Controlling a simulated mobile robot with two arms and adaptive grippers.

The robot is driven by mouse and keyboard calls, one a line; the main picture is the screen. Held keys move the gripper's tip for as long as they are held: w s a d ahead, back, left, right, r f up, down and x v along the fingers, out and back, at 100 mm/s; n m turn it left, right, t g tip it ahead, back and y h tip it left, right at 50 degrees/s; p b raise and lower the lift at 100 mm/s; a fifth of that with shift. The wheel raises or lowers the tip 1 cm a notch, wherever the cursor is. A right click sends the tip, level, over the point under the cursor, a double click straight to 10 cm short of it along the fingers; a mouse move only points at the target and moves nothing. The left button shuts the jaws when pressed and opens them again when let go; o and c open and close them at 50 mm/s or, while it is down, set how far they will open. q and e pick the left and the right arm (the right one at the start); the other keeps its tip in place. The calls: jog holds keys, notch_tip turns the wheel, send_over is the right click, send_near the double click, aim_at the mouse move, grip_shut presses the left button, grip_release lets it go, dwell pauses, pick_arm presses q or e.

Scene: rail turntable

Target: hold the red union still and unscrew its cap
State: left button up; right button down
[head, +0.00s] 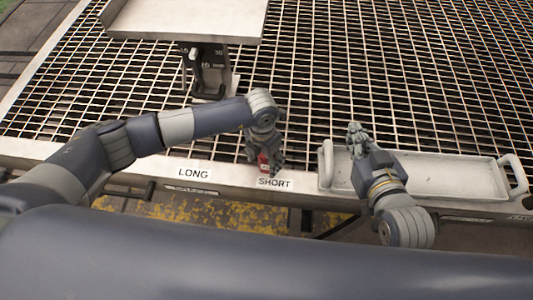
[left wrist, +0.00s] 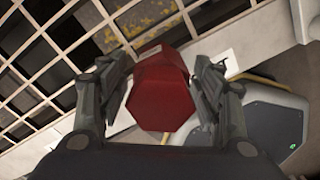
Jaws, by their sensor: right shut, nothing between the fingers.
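The red union (head: 264,161) stands by the grating's front edge, just behind the SHORT label. My left gripper (head: 263,158) is over it and hides much of it. In the left wrist view the union (left wrist: 163,92) shows a six-sided end towards me and lies between the two fingers of my left gripper (left wrist: 165,75). The fingers are close to its sides; I cannot tell whether both touch it. The cap cannot be told apart from the body. My right gripper (head: 356,133) is shut and empty, over the grey tray, apart from the union.
The grey tray (head: 468,180) with raised end handles lies at the right front. The LONG label (head: 194,174) and SHORT label (head: 274,183) are on the front rail. A raised plate (head: 185,20) on a dark post stands behind at left. The grating (head: 400,70) is clear behind the tray.

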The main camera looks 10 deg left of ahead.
pick_arm(q)
jog(key=r, duration=1.2)
jog(key=shift+w+a, duration=0.15)
jog(key=shift+a, duration=0.1)
